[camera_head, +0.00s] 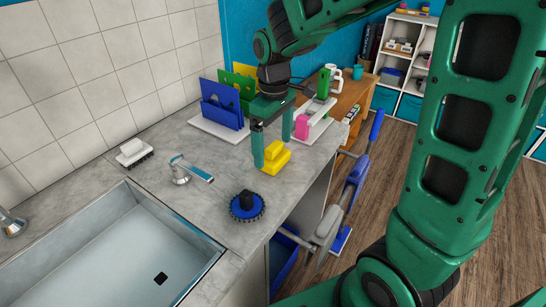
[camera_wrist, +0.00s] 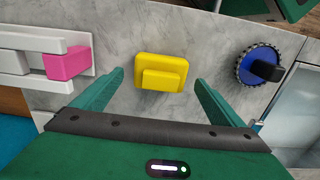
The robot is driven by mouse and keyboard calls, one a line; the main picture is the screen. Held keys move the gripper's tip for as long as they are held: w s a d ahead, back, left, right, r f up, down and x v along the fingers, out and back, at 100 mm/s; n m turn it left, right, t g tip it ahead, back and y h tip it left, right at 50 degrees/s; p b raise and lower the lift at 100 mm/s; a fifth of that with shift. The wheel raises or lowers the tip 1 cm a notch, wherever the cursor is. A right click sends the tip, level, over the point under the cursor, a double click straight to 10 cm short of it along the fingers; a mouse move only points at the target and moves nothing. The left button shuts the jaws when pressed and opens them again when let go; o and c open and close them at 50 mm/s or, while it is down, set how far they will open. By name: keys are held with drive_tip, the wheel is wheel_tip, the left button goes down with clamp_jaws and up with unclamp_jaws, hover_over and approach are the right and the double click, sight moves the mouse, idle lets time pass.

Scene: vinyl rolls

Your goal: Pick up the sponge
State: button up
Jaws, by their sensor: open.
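A yellow block-shaped object (camera_head: 275,158), which looks like the sponge, lies on the grey countertop (camera_head: 222,188) near its right edge. It has a smaller raised block on top. In the wrist view the yellow object (camera_wrist: 161,72) sits ahead of and between my fingers. My gripper (camera_head: 273,150) is open and empty, its two green fingers pointing down above the counter near the yellow object. In the wrist view my gripper (camera_wrist: 158,80) shows a finger on each side, with clear gaps to the yellow object.
A round blue brush (camera_head: 246,206) lies toward the sink (camera_head: 110,255). A pink block (camera_head: 302,127) sits in a white holder behind the yellow object. A blue rack (camera_head: 222,105) and a white brush (camera_head: 133,152) stand near the wall.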

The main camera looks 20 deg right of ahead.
drive_tip(key=shift+f, duration=1.15)
drive_tip(key=c, duration=1.2)
drive_tip(key=shift+o, duration=0.2)
drive_tip(key=shift+r, duration=0.15)
drive_tip(key=shift+w+r, duration=0.1)
drive_tip(key=shift+r, duration=0.45)
wheel_tip(320, 180, up, 3)
drive_tip(key=shift+f, duration=0.1)
drive_tip(key=a+r, duration=0.7)
drive_tip(key=a, duration=0.4)
drive_tip(key=shift+s+a, duration=0.35)
drive_tip(key=shift+s, duration=0.05)
drive_tip(key=shift+s, duration=0.1)
